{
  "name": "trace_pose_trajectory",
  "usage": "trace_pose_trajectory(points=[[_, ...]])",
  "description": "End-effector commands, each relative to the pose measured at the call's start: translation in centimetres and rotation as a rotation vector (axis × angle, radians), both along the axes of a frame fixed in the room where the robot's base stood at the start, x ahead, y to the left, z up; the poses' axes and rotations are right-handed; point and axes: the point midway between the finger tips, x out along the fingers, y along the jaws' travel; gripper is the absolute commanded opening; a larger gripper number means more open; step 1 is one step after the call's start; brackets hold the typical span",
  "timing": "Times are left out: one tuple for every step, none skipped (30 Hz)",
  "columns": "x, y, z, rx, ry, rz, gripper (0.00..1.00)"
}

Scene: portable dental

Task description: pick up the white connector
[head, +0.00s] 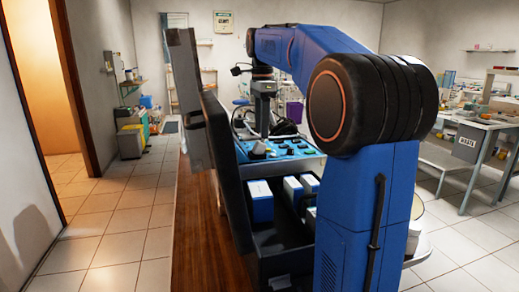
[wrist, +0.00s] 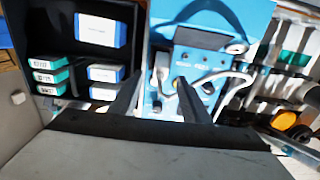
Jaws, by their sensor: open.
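A blue control panel (wrist: 190,62) with several knobs and small dark labels lies below my gripper. It also shows in the head view (head: 285,150). My gripper (wrist: 161,80) is open, its two dark fingers pointing at the panel with nothing held between them. A small pale upright piece (wrist: 162,62) shows just past the fingertips; I cannot tell whether it is the white connector. A curved white cable or tube (wrist: 232,76) lies on the panel's right side. In the head view my blue arm hides part of the panel, and the fingers are too small to make out.
An open black case (head: 240,205) holds several blue-and-white boxes (head: 261,200) beside the panel; green-labelled boxes (wrist: 50,76) show in the wrist view. A tall dark lid stands left of the case.

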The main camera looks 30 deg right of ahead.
Motion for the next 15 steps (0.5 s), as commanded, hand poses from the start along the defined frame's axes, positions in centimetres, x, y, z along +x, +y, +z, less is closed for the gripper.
trace_pose_trajectory(points=[[0.0,0.1,-0.4,0.001,0.002,0.000,0.43],[0.0,0.1,-0.8,0.001,0.002,0.001,0.43],[0.1,0.2,-1.3,0.000,0.001,0.001,0.43],[0.1,0.3,-1.7,0.001,0.003,0.001,0.43],[0.2,0.3,-2.2,0.001,0.003,0.001,0.43],[0.2,0.4,-2.7,0.000,0.001,0.001,0.43],[0.2,0.4,-3.1,0.001,0.002,0.001,0.43],[0.2,0.4,-3.5,0.001,0.002,0.000,0.43],[0.3,0.4,-3.9,0.000,0.001,0.000,0.43],[0.3,0.4,-4.2,0.000,0.001,0.000,0.43],[0.2,0.4,-4.4,0.000,0.001,0.000,0.43],[0.2,0.4,-4.7,0.000,0.001,0.000,0.43],[0.2,0.4,-4.8,0.000,0.001,0.000,0.43],[0.3,0.4,-4.9,0.000,0.000,0.000,0.43],[0.3,0.4,-4.9,0.000,0.000,0.000,0.43]])
